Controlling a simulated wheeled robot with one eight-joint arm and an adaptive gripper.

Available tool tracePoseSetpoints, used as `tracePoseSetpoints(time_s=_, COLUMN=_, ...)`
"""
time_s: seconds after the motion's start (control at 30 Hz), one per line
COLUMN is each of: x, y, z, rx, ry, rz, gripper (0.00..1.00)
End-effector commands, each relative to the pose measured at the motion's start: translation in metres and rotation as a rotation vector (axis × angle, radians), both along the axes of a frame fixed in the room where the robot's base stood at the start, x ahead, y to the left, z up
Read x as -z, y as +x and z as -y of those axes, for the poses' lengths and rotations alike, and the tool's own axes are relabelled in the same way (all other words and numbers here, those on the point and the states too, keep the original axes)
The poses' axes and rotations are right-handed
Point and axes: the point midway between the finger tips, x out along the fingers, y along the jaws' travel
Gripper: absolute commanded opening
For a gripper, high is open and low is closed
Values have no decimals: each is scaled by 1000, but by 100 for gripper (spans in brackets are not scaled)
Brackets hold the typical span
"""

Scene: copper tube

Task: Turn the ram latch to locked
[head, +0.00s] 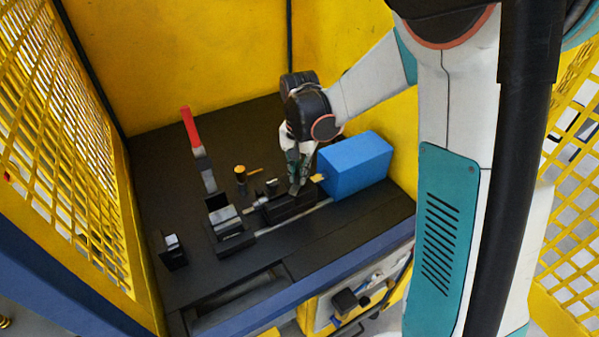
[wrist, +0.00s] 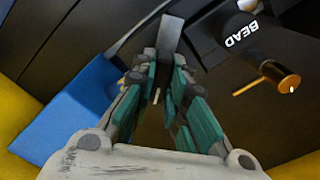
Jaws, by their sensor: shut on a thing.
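My gripper (head: 296,186) points down at the black slide block (head: 287,208) in the middle of the bench fixture.
A blue block (head: 357,164) stands close right of my gripper. A red-handled lever (head: 191,127) rises farther left. Yellow mesh guards (head: 75,150) flank the bench.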

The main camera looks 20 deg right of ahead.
Motion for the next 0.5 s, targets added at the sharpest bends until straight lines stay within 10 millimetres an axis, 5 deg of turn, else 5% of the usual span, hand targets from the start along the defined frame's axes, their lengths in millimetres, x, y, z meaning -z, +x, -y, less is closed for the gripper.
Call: tracePoseSetpoints(time_s=0.5, x=0, y=0, z=0, rx=463, ry=0, rz=1, gripper=0)
